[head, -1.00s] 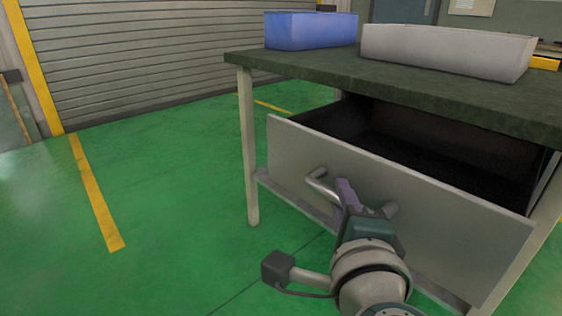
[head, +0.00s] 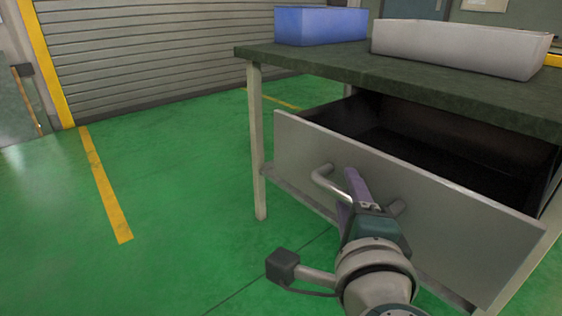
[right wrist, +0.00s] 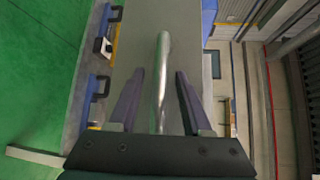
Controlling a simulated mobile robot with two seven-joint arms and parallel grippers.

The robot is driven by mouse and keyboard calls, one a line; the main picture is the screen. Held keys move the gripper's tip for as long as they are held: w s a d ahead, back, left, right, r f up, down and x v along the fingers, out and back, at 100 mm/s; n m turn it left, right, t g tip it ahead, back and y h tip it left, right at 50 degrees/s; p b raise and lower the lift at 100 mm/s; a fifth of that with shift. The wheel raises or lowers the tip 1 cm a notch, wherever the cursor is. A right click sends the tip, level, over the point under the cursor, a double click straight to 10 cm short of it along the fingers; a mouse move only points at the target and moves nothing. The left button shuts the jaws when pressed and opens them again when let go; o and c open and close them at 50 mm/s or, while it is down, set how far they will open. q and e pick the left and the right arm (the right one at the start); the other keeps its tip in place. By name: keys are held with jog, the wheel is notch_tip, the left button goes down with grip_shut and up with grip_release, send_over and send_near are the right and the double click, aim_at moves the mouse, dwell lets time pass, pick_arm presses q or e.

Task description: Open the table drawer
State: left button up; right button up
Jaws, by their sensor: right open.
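The table drawer (head: 430,205) has a pale grey front and stands pulled out from under the dark green tabletop, its dark inside showing. Its bar handle (head: 322,176) is on the front. My right gripper (head: 354,180) is at the handle, with its purple fingers open. In the right wrist view the handle bar (right wrist: 162,75) runs between the two open fingers (right wrist: 160,92), with a gap on each side. The handle's middle is partly hidden behind the gripper in the head view. My left gripper is not in view.
A blue bin (head: 318,27) and a grey-white bin (head: 455,46) stand on the tabletop (head: 300,58). A table leg (head: 257,150) stands left of the drawer. The green floor on the left is clear up to the roller shutter (head: 150,50).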

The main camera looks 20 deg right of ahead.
jog(key=p+v, duration=0.2)
jog(key=v, duration=0.8)
